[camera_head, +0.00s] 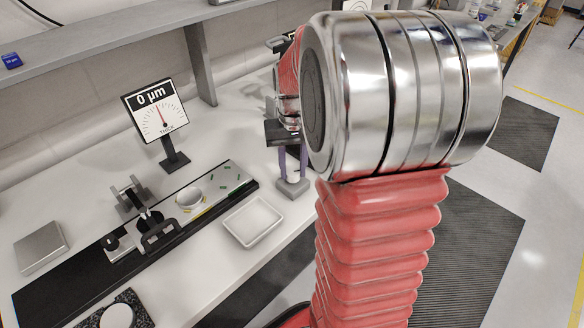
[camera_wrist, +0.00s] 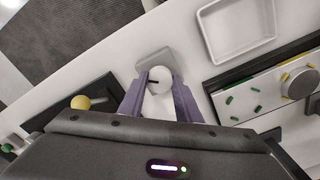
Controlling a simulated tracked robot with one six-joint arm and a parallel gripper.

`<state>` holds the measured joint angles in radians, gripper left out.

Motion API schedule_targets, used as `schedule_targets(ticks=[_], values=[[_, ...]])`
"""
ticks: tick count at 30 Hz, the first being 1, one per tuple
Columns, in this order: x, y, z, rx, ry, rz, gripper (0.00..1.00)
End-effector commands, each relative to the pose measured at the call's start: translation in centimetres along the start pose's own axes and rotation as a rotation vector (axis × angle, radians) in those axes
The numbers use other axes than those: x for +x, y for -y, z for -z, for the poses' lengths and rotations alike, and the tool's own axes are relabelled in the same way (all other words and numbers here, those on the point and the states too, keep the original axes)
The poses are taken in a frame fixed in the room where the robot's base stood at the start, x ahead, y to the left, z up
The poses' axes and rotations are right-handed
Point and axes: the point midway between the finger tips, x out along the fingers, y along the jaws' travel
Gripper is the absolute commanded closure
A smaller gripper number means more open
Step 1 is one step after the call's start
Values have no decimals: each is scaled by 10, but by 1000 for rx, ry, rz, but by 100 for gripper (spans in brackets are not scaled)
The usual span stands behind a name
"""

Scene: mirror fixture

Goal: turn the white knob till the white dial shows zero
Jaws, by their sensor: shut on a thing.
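The white knob (camera_head: 292,179) stands on a small grey base near the bench's right edge; in the wrist view, the knob (camera_wrist: 161,77) has a black mark pointing left. My gripper (camera_head: 293,165) reaches down over it with purple fingers, and in the wrist view my gripper (camera_wrist: 158,92) has one finger on each side of the knob, shut on it. The white dial (camera_head: 161,118) is on a black stand at the back. Its header reads "0 µm", and its red needle points up, slightly left in the picture.
A white tray (camera_head: 253,221) lies left of the knob on the bench. Behind it is a long black rail (camera_head: 55,288) with a fixture, a round disc (camera_head: 190,198) and small green pieces. A shelf post (camera_head: 200,65) stands behind. The wrist view shows a yellow ball (camera_wrist: 81,102).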

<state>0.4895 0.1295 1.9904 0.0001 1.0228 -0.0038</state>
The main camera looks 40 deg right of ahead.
Motion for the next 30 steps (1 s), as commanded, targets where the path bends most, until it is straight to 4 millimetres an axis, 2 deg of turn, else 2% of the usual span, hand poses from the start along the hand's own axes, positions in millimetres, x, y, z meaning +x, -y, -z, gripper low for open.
schedule_targets(ticks=[9, 21, 22, 30], values=[[0, 0, 1, -95, -4, -1, 92], [-1, 0, 2, -102, -5, -1, 92], [-1, 0, 2, -102, -5, -1, 68], [0, 0, 1, -101, -3, 0, 51]])
